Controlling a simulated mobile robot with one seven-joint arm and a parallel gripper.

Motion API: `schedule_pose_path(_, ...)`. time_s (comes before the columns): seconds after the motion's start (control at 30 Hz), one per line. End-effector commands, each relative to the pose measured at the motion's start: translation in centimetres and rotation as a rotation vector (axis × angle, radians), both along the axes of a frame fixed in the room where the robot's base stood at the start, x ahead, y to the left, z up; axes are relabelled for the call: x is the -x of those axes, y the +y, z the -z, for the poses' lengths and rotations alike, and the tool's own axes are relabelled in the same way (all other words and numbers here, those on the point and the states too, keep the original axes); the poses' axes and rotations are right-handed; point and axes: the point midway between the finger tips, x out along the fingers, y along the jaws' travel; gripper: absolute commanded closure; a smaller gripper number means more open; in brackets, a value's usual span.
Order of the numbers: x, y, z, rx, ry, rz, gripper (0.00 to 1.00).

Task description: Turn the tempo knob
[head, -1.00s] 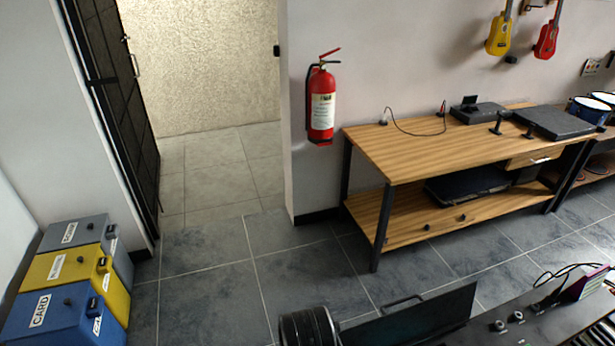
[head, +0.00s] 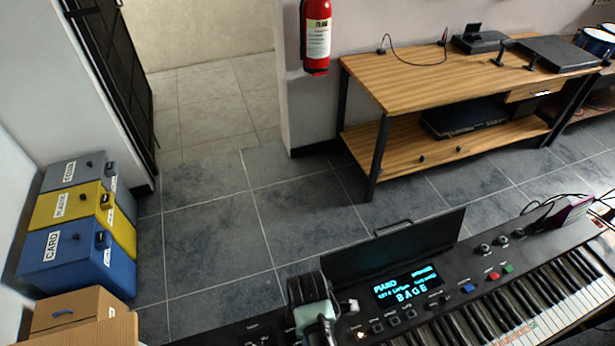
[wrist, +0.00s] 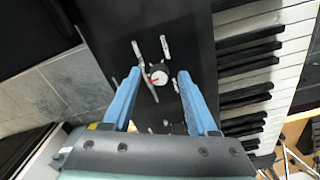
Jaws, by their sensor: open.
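The black electronic keyboard (head: 450,300) fills the lower right of the head view, with a lit blue display (head: 405,287). In the wrist view, a white round knob (wrist: 159,77) with a red mark sits on the black panel (wrist: 190,45). Its label is not readable, so I cannot confirm that it is the tempo knob. My gripper (wrist: 159,84) is open, with one blue finger on each side of the knob in this view. I cannot tell whether they touch it. In the head view my gripper shows at the panel's left part, its fingertips unclear.
Pale levers (wrist: 140,55) stand close around the knob. White and black keys (wrist: 250,70) run along the right. Dark knobs (head: 501,240) line the panel's back right. The tiled floor (head: 215,235) is clear.

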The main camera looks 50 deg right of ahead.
Motion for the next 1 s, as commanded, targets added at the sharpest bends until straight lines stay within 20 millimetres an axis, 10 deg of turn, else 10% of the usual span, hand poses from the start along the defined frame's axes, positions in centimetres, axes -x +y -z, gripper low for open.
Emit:
schedule_pose_path(0.23,-0.02,-0.03,0.03,0.001,-0.001,0.0,0.41)
schedule_pose_path(0.57,-0.02,-0.02,0.01,0.0,0.0,0.0,1.0)
schedule_pose_path(1.0,0.0,-0.02,-0.08,-0.001,0.001,0.036,1.0)
